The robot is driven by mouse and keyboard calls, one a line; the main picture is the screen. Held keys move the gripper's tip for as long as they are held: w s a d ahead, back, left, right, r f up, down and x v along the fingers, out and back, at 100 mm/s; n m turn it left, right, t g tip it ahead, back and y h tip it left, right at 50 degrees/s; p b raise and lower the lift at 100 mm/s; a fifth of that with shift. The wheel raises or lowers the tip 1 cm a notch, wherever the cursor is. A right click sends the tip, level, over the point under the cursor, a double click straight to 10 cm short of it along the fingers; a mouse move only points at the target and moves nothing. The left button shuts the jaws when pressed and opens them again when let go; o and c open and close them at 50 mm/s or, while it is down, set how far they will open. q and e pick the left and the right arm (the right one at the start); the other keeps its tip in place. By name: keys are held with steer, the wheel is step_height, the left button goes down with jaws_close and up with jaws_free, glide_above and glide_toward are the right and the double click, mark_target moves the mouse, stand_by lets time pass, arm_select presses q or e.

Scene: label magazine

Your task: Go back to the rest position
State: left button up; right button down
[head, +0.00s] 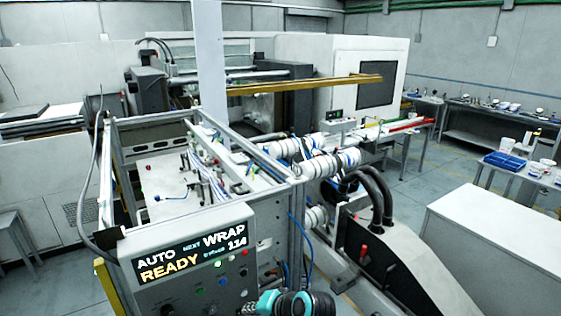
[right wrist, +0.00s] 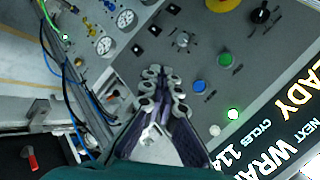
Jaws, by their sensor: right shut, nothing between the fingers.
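My right gripper (right wrist: 163,80) is shut and empty, its fingertips together in front of the grey control panel (right wrist: 205,45) in the right wrist view. From this view I cannot tell how far the fingertips are from the panel. In the head view, part of my teal and black right arm shows at the bottom edge, beside the panel (head: 185,292); the fingers are hard to make out there. The panel display (head: 190,255) reads AUTO READY, NEXT WRAP and CYCLES 114. My left gripper is not in view.
The panel has a blue button (right wrist: 197,86), a lit green lamp (right wrist: 233,114) and a black knob (right wrist: 262,14). Gauges (right wrist: 103,45) and blue hoses sit beside it. A metal frame (head: 240,195) stands behind the panel. A white cabinet (head: 495,240) stands at right.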

steer(key=s+d+f+n+h+b, duration=0.1)
steer(key=s+d+f+h+b, duration=0.1)
steer(key=s+d+f+b, duration=0.3)
steer(key=s+d+f+n+h+b, duration=0.1)
steer(key=s+d+f+h+b, duration=0.2)
steer(key=d, duration=1)
steer(key=s+d+f+n+t+h+b, duration=0.1)
steer(key=s+d+f+h+b, duration=0.1)
steer(key=s+d+f+b, duration=0.5)
step_height(320, 180, down, 6)
steer(key=d+b, duration=0.2)
steer(key=b, duration=0.3)
steer(key=shift+d+f+n, duration=0.25)
steer(key=shift+d+n, duration=0.15)
